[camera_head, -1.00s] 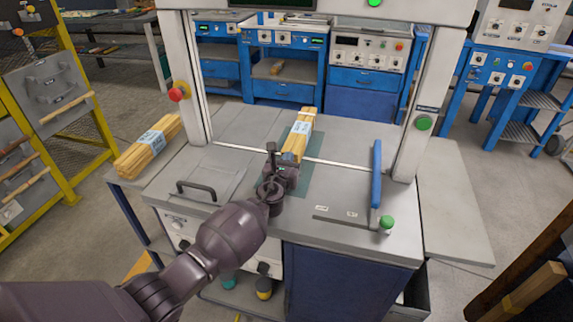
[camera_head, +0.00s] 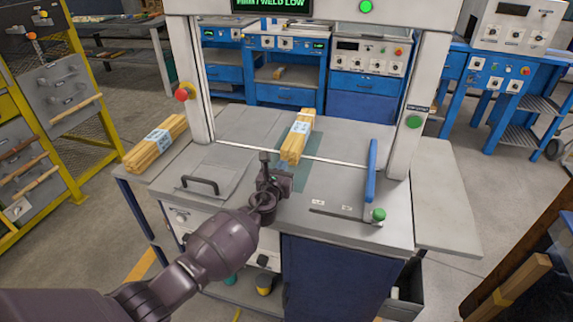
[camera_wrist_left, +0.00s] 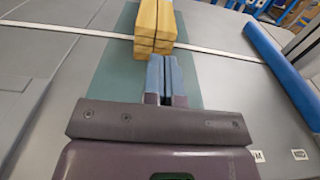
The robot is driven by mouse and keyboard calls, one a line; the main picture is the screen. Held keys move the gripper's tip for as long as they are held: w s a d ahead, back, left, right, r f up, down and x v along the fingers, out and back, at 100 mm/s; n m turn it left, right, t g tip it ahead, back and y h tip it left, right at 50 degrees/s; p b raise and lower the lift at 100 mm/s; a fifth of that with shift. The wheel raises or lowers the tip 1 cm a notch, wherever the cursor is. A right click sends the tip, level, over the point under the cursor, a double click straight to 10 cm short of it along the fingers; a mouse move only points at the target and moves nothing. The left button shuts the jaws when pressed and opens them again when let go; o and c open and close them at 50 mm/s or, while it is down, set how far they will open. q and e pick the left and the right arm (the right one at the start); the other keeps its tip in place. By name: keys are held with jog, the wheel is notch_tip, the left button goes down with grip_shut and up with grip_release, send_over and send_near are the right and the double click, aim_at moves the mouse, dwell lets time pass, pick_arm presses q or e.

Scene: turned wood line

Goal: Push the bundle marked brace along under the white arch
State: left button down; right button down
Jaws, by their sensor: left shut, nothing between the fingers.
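A bundle of yellow wood sticks (camera_head: 293,148) with a pale label band lies lengthwise on a green strip (camera_head: 287,185) on the grey table. It reaches across the white line under the white arch (camera_head: 199,92); its label is too small to read. My left gripper (camera_head: 280,180) is shut and empty, just in front of the bundle's near end. In the left wrist view the shut fingers (camera_wrist_left: 167,78) point at the bundle's near end (camera_wrist_left: 155,42). I cannot tell whether they touch it. My right gripper is not in view.
A second labelled bundle (camera_head: 156,143) lies at the table's left side. A blue bar (camera_head: 371,170) with a green knob (camera_head: 378,214) stands right of the green strip. A black handle (camera_head: 200,186) is on the left of the tabletop. The arch's right post (camera_head: 416,100) carries a green button.

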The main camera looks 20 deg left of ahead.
pick_arm(q)
jog(key=s, duration=0.2)
jog(key=s+p, duration=0.1)
jog(key=s, duration=0.2)
jog(key=s+p, duration=0.1)
jog(key=s, duration=0.2)
jog(key=shift+s+a, duration=0.2)
jog(key=shift+a, duration=0.1)
